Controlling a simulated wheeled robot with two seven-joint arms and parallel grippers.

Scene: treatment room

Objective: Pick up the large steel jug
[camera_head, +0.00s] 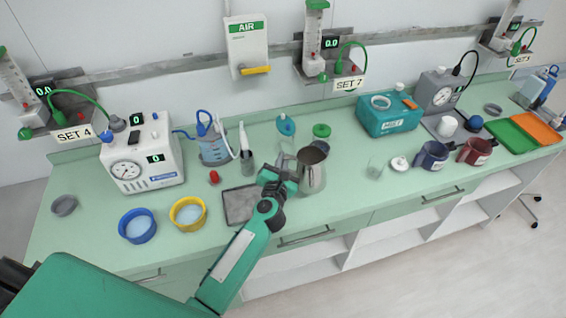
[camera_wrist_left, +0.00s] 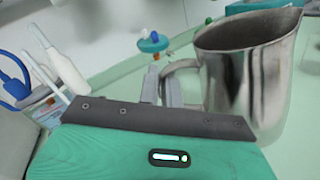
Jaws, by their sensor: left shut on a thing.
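The large steel jug (camera_head: 313,171) stands upright near the front edge of the green counter, right of the middle of the head view. It fills the right side of the left wrist view (camera_wrist_left: 245,80), with its handle (camera_wrist_left: 178,70) facing my gripper. My left gripper (camera_head: 283,173) reaches in from the lower left, beside the jug. In the wrist view its fingers (camera_wrist_left: 162,88) are shut on the jug's handle. I cannot tell from these frames whether the jug's base is off the counter. My right gripper is not in view.
A dark grey tray (camera_head: 240,205) lies left of the jug. Yellow (camera_head: 188,213) and blue (camera_head: 138,226) bowls stand further left. A clear glass (camera_head: 375,167) and a white lidded pot (camera_head: 399,164) stand to the right. A green-lidded item (camera_head: 321,131) is behind.

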